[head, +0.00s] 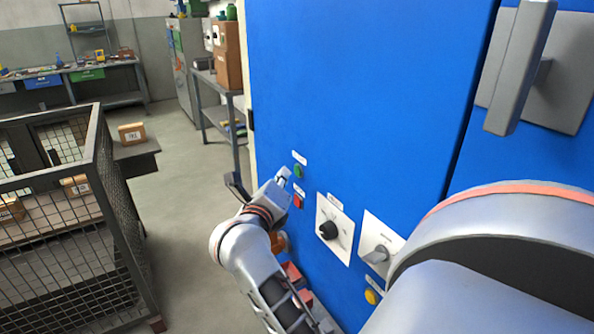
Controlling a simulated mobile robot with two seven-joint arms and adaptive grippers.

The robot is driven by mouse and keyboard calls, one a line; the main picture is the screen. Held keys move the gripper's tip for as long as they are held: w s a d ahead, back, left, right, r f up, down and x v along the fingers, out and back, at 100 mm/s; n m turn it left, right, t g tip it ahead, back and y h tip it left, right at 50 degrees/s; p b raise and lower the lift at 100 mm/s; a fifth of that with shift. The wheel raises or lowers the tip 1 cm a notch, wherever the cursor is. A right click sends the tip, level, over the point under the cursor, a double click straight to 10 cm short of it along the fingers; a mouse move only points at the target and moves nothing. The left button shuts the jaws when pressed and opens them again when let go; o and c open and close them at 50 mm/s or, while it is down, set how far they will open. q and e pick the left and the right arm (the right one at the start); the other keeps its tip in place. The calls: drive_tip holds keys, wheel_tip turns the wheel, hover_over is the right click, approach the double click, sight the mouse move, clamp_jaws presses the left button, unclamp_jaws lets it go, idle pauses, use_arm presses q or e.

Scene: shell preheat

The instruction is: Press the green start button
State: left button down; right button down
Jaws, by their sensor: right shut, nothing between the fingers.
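The green start button (298,171) is on the blue cabinet front, under a small white label. My right gripper (284,174) is shut and empty. Its tip is just left of the green button in the head view, close to the panel. I cannot tell whether it touches the button or the panel. The green button is still visible beside the fingertips. My left gripper is not in view.
Below the green button is a red button (298,201). To the right are a black knob (328,230), a grey rotary switch (376,254) and a yellow button (371,296). A large grey handle (519,68) sticks out at upper right. A mesh cage (97,150) stands left, with open floor between.

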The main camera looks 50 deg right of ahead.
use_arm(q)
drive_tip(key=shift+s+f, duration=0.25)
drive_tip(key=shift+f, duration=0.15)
use_arm(e)
drive_tip(key=shift+d, duration=0.15)
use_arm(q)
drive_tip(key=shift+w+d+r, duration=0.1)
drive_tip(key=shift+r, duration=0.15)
use_arm(e)
drive_tip(key=shift+d, duration=0.15)
idle(0.6)
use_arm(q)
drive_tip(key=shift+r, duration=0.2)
use_arm(e)
drive_tip(key=shift+s+d, duration=0.15)
drive_tip(key=shift+d, duration=0.1)
use_arm(q)
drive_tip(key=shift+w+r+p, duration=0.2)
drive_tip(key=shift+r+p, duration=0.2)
drive_tip(key=shift+p, duration=0.05)
use_arm(e)
drive_tip(key=shift+s+d, duration=0.15)
drive_tip(key=shift+d, duration=0.3)
drive_tip(key=shift+a, duration=0.2)
idle(0.3)
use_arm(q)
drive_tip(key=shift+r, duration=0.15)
use_arm(e)
drive_tip(key=shift+w+a, duration=0.3)
drive_tip(key=shift+a, duration=0.35)
